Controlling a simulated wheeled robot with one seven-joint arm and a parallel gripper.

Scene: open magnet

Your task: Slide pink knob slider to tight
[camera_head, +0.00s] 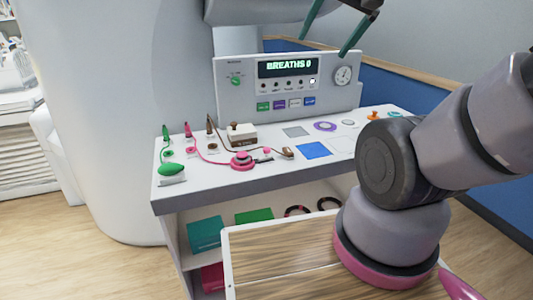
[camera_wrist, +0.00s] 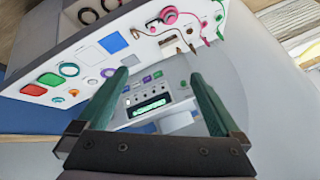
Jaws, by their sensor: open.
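My gripper (camera_head: 324,46) is open, with two green fingers above and in front of the console's top at the back of the table. In the wrist view the open gripper (camera_wrist: 160,73) has nothing between its fingers and points toward the console and table. A round pink piece (camera_head: 241,162) with a cord lies on the white table, left of and below my gripper; it also shows in the wrist view (camera_wrist: 169,14). A pink upright piece (camera_head: 188,130) stands at the table's back left. I cannot tell which of these, if either, is the pink knob slider. No tight marking is readable.
The grey console (camera_head: 232,99) shows "BREATHS 0", a green knob (camera_head: 236,81), a dial and coloured buttons. The white table (camera_head: 206,184) holds a green piece (camera_head: 171,169), a brown-and-white block (camera_head: 242,134) and a blue square (camera_head: 314,150). My arm covers its right front.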

